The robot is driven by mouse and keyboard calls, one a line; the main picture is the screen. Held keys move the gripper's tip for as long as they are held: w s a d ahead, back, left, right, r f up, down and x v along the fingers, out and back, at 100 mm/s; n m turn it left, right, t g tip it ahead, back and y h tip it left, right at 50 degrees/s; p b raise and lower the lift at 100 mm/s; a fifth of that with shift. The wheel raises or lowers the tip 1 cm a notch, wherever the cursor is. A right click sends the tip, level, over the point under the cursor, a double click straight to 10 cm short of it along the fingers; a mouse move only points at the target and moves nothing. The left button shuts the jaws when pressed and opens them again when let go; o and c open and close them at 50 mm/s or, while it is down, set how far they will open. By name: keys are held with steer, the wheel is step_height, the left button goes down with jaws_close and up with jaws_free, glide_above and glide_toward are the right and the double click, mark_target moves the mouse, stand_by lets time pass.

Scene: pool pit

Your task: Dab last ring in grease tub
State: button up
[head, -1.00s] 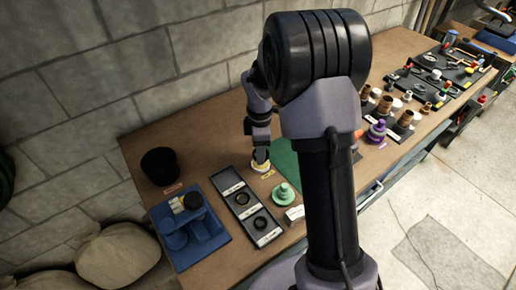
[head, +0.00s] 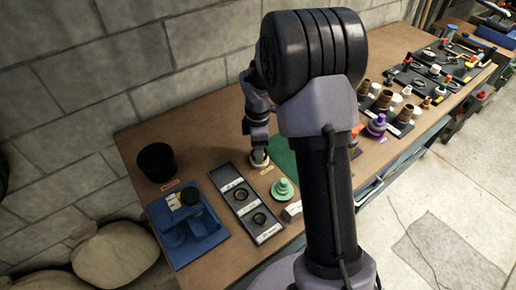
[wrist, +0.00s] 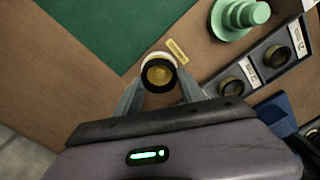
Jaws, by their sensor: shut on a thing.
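My gripper (wrist: 160,80) is shut on a black ring (wrist: 159,90), with one finger on each side of it. The ring is over the small white grease tub (wrist: 157,55), and yellow grease shows through its middle. I cannot tell whether the ring touches the grease. In the head view, my gripper (head: 258,149) is right above the tub (head: 259,159), and the ring is too small to make out. A yellow label (wrist: 177,50) lies beside the tub.
A dark tray (head: 225,170) holds two black rings. A green stepped cone (head: 283,189) stands beside it, on the side near my arm. A green mat (wrist: 110,25) lies beside the tub. A blue holder (head: 215,235) and a black cup (head: 157,161) stand left.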

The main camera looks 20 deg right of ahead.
steer(key=shift+f, duration=0.65)
stand_by(1.4)
step_height(320, 180, up, 7)
steer(key=p, duration=0.6)
steer(key=shift+r, duration=0.15)
